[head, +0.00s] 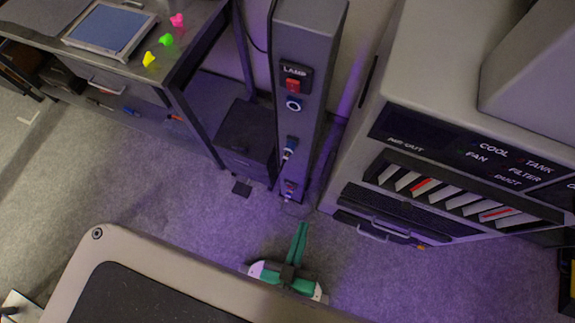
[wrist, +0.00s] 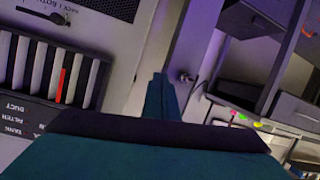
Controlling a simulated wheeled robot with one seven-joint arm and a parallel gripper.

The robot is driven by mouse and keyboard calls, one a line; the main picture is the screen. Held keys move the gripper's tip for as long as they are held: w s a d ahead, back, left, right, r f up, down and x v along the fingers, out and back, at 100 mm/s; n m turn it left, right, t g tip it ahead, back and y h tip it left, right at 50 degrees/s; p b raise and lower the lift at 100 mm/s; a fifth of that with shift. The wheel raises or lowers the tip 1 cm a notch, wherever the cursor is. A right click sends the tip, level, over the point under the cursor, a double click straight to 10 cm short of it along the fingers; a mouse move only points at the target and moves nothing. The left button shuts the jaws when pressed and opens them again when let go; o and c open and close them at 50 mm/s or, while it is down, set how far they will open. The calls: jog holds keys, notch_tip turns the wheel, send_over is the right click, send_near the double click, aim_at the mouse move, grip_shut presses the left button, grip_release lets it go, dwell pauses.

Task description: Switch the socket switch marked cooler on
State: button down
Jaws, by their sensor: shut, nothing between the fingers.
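A grey socket post (head: 312,80) stands upright in the head view. Its top label reads LAMP, with a red switch (head: 293,86) and a round blue-ringed socket (head: 294,104) below it. Lower down, a plug (head: 290,147) sits on the post's face, and a small reddish part (head: 290,185) shows near its foot. I cannot read any cooler label. My gripper (head: 303,226) has green fingers, shut and empty, in front of the post's foot and apart from it. In the wrist view the shut fingers (wrist: 159,78) point up the picture.
A large grey cabinet (head: 440,110) with slatted vents and COOL TANK lettering stands right of the post. A desk (head: 190,45) with a tablet (head: 110,28) and coloured pins is at left. A dark box (head: 245,135) stands beside the post. Open carpet (head: 130,180) lies left.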

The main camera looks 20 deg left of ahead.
jog(key=w+a+f+n+g, duration=0.3)
jog(key=w+a+f+n, duration=0.1)
jog(key=f+n, duration=0.7)
jog(key=w+a+f+n+g, duration=0.3)
jog(key=w+a+f+n, duration=0.1)
jog(key=f+n, duration=0.7)
jog(key=w+a+f+n+g, duration=0.3)
jog(key=f+n, duration=0.8)
jog(key=f, duration=0.5)
jog(key=shift+w+a+f+h, duration=0.25)
jog(key=shift+w+a+h, duration=0.15)
jog(key=shift+w, duration=0.35)
jog(key=shift+w+f, duration=0.1)
jog(key=w+f, duration=0.8)
jog(key=shift+d, duration=0.2)
jog(key=shift+w, duration=0.1)
